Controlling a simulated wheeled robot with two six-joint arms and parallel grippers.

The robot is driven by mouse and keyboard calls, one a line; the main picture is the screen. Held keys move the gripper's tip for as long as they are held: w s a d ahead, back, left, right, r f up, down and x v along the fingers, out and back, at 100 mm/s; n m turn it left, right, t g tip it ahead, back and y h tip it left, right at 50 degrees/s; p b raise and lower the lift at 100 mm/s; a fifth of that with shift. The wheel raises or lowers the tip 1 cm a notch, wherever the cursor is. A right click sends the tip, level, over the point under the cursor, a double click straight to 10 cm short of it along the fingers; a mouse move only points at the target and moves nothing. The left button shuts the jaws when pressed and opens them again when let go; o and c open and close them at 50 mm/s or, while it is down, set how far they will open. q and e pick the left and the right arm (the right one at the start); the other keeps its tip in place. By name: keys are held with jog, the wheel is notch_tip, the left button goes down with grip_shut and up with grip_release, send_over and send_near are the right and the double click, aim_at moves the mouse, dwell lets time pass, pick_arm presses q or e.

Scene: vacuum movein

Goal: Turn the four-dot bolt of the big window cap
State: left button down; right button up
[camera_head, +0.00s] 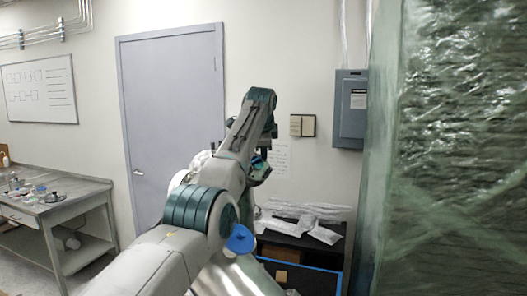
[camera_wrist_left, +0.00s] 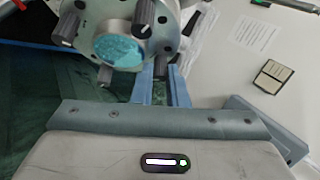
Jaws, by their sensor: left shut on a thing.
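The big window cap (camera_wrist_left: 120,48) fills the top of the left wrist view. It is a round metal flange with a teal glass window (camera_wrist_left: 122,50) and several dark bolt knobs around its rim. My left gripper (camera_wrist_left: 160,78) has its blue fingers shut on one dark bolt (camera_wrist_left: 160,66) at the cap's lower right edge; the fingers hide much of it. I cannot count its dots. In the head view my left gripper (camera_head: 258,172) is small and partly hidden by its own arm, and the cap is not clear there. My right gripper is not in view.
A dark cart (camera_head: 300,243) with plastic-wrapped parts (camera_head: 310,215) stands below the arm. A tall green plastic-wrapped block (camera_head: 455,150) fills the right. A grey bench (camera_head: 50,190) with small parts stands at left. A grey door (camera_head: 165,115) and an electrical box (camera_head: 351,108) are behind.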

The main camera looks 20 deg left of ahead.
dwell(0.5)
pick_arm(q)
jog(key=c, duration=1.4)
grip_release()
jog(key=shift+w, duration=0.1)
jog(key=shift+c, duration=0.2)
jog(key=shift+w+f, duration=0.1)
jog(key=shift+f, duration=0.1)
